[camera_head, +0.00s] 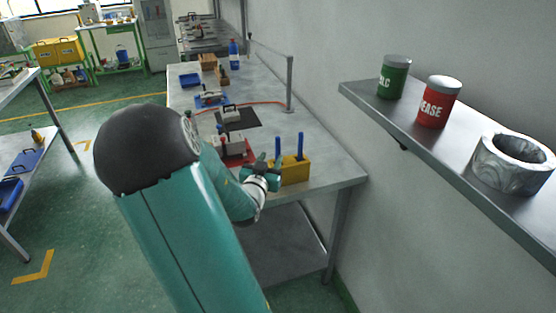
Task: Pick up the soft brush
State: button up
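Two upright blue handles (300,146) stand in a yellow block (296,172) at the near end of the metal workbench. Their lower ends are hidden in the block, so I cannot tell whether either is the soft brush. My gripper (268,166) is just left of the yellow block, close to the left handle. It is small here and partly hidden by my arm, so its finger opening is unclear. I see nothing clearly held in it.
The workbench (330,172) holds a red tray (246,157), a dark mat (240,124), a blue tray (212,100) and a blue bottle (233,54). A wall shelf (420,137) at right carries a green can (394,77), a red can (438,103) and a marbled ring (515,165).

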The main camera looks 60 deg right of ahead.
aim_at(277, 145)
jog(key=d, duration=0.3)
jog(key=w+d, duration=0.1)
jog(key=d, duration=0.5)
jog(key=shift+w+d, duration=0.1)
jog(key=shift+w, duration=0.25)
grip_shut()
